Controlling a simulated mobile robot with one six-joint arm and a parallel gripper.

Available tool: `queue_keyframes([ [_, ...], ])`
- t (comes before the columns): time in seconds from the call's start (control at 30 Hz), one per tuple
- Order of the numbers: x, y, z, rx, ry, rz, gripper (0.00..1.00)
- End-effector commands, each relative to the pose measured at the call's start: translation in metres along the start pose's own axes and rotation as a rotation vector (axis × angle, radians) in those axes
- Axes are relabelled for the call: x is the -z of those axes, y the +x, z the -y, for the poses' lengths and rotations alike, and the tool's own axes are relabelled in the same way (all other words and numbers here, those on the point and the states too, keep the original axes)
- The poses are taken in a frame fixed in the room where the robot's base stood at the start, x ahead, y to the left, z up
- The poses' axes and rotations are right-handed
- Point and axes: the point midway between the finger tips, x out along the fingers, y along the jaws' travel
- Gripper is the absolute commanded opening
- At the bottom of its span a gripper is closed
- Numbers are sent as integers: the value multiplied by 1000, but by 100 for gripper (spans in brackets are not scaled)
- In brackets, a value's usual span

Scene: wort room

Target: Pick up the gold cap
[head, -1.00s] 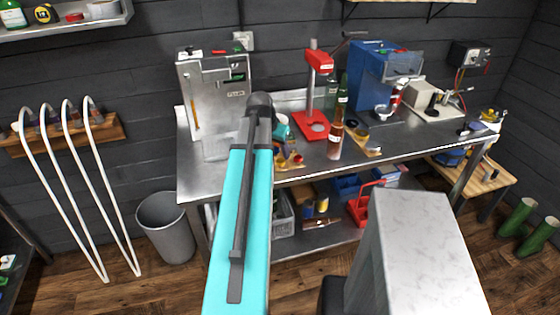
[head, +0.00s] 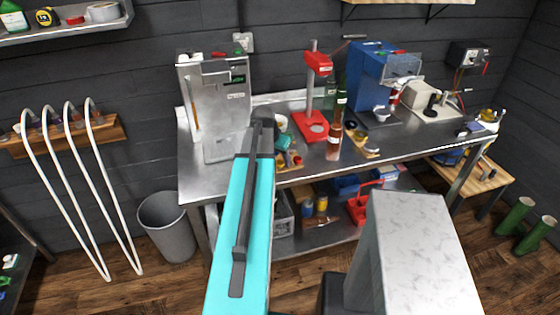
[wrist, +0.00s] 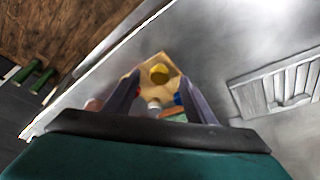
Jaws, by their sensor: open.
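A round yellow-gold piece, which looks like the gold cap (wrist: 159,73), lies in a small wooden tray (wrist: 136,84) in the wrist view. My gripper (wrist: 158,82) is open above the tray, with one dark finger on each side of the cap's line. The cap is beyond the fingertips, and nothing is held. White, blue and orange pieces sit nearer, between the fingers. In the head view my gripper (head: 289,156) is low over the bench by the tray, and my arm hides part of it. The cap is too small to tell there.
The steel bench (head: 325,172) carries a red capper stand (head: 314,125) and a brown bottle (head: 334,142) just right of my gripper. A steel machine (head: 215,95) stands to the left. A ridged metal piece (wrist: 275,88) is at the right in the wrist view.

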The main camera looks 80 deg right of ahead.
Motion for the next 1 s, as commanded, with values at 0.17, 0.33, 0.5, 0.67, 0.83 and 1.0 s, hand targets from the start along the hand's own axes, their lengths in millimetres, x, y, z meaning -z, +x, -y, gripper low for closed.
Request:
queue_keyframes([
  [0.17, 0, 5, 0, 1, 0, -1, 50],
  [0.33, 0, 5, 0, 1, 0, -1, 50],
  [0.5, 0, 5, 1, 1, 0, -1, 50],
  [0.67, 0, 4, 1, 1, -1, -1, 50],
  [0.83, 0, 4, 1, 1, -1, -1, 25],
  [1.0, 0, 4, 1, 1, -1, -1, 6],
])
